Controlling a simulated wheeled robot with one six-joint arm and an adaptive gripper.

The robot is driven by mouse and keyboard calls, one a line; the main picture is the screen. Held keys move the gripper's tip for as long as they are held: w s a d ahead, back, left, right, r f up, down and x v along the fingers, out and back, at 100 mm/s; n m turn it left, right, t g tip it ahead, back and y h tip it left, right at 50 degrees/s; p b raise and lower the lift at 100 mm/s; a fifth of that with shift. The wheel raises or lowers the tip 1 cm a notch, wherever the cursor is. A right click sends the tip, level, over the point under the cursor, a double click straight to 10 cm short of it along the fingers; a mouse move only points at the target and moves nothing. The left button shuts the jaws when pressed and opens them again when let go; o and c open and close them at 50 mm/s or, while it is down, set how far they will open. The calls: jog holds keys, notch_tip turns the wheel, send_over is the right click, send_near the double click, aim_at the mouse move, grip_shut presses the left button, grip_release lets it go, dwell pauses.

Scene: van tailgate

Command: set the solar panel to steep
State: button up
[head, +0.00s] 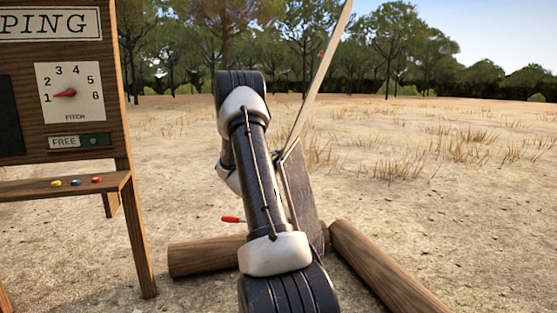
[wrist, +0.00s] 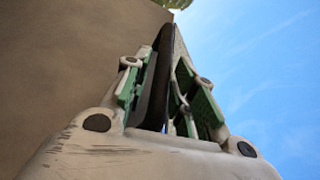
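The solar panel (head: 324,62) shows nearly edge-on in the head view as a pale, steeply leaning strip, up and to the right behind my arm. It meets a grey upright support (head: 304,188) low down. My gripper is hidden behind my arm there. In the wrist view my gripper (wrist: 163,75) has its green-padded fingers angled inward on a dark edge, which appears to be the panel's. The pitch dial (head: 68,93) has its red pointer toward 1, and the sign below it (head: 64,142) reads FREE. A red-handled lever (head: 231,219) sticks out left of my arm.
A wooden board (head: 60,172) with a shelf stands at the left; small yellow, blue and red pieces lie on the shelf. Logs (head: 205,257) (head: 385,268) lie on the ground around the support's base. Open dry ground lies to the right, with trees behind.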

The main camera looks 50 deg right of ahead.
jog(key=shift+w+a+f, duration=0.1)
jog(key=shift+a, duration=0.05)
jog(key=shift+a+f, duration=0.1)
jog(key=shift+a, duration=0.25)
jog(key=v, duration=1.1)
